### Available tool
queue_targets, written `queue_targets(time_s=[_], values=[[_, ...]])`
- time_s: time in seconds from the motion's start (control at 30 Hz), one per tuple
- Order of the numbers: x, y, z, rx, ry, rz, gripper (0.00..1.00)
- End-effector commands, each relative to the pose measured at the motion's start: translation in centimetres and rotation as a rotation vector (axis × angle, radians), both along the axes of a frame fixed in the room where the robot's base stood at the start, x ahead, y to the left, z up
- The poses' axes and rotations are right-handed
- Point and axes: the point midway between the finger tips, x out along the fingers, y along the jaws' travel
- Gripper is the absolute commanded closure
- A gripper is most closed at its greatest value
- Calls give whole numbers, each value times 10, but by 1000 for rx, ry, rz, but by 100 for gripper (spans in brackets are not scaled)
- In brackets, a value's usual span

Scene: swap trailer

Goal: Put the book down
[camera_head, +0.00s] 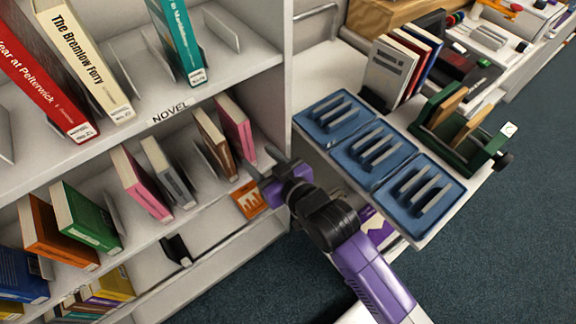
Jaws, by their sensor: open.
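My gripper (261,163) is open, with its two fingers apart and pointing at the right end of the bookcase's middle shelf. I see no book between the fingers. A pink book (236,127) stands upright on that shelf, just beyond the fingertips. A brown book (214,146) stands to its left. Whether a finger touches the pink book, I cannot tell. Further left on this shelf stand a grey book (167,174) and another pink book (140,185).
The upper shelf (235,68), labelled NOVEL, holds red, cream and teal books. Thin metal dividers stand between books. At right, a white counter holds blue slotted trays (376,150), a green rack (455,138) and several upright books (390,72). An orange sign (249,200) lies below my gripper.

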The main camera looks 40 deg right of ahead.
Motion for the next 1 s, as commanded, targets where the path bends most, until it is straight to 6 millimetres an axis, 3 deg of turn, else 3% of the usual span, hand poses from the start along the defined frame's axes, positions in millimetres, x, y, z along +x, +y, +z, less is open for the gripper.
queue_targets(time_s=[0.23, 0.37, 0.53, 0.67, 0.8, 1.0], values=[[-2, 0, 0, 0, 0, 0, 51], [-23, 1, -8, 4, 4, -2, 51], [-90, 3, -18, 10, 5, -9, 51], [-147, 4, -15, 12, -2, -13, 51], [-205, 3, -2, 12, -7, -15, 51], [-275, 2, 30, 5, -15, -10, 51]])
